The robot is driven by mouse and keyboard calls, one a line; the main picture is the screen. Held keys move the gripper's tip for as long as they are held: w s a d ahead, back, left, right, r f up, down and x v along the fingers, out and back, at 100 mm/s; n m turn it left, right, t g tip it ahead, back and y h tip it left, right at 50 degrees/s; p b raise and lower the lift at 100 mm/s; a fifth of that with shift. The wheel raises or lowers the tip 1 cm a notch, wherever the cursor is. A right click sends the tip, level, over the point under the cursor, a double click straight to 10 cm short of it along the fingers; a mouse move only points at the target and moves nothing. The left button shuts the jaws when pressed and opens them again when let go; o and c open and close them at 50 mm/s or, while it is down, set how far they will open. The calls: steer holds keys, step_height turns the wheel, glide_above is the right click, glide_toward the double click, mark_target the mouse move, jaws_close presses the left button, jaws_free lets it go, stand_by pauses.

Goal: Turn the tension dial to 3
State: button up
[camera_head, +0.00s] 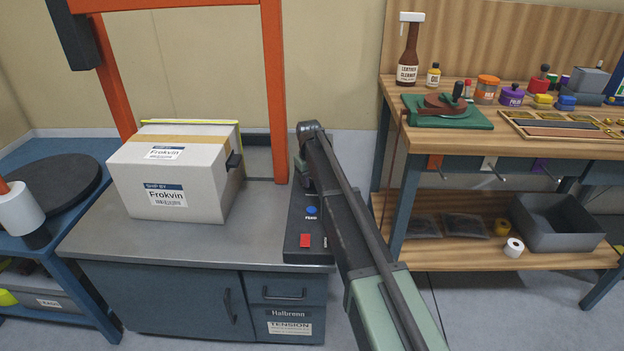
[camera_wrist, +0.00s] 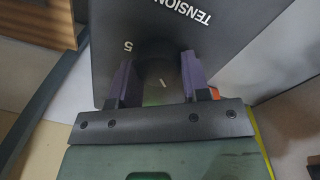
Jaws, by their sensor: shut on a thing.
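In the wrist view the dark control panel (camera_wrist: 112,25) carries the word TENSION, upside down or slanted from this angle, and a printed 5. The dark tension dial (camera_wrist: 155,72) sits between the two purple-grey fingers of my gripper (camera_wrist: 156,62), which is shut on it. A short pale mark shows on the dial; the other scale numbers are hidden or out of view, so I cannot tell the exact setting. In the head view my arm covers the dial, and the panel (camera_head: 293,222) shows a blue button and a red switch.
A Frokvin carton (camera_head: 170,175) stands on the metal bench (camera_head: 110,240) under the orange frame (camera_head: 276,90). A wooden workbench (camera_head: 398,115) with bottles, jars and tools is at the right. A grey bin (camera_head: 557,230) sits on its lower shelf.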

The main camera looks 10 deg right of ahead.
steer(key=m, duration=0.4)
steer(key=shift+m, duration=0.3)
steer(key=shift+d+m, duration=0.1)
steer(key=shift+m, duration=1.8)
steer(key=shift+g, duration=0.3)
steer(key=o, duration=0.9)
steer(key=shift+o, duration=0.2)
step_height(320, 180, up, 11)
steer(key=p, duration=1)
steer(key=shift+w+a+p, duration=0.2)
steer(key=shift+a+p, duration=0.1)
steer(key=shift+p, duration=0.05)
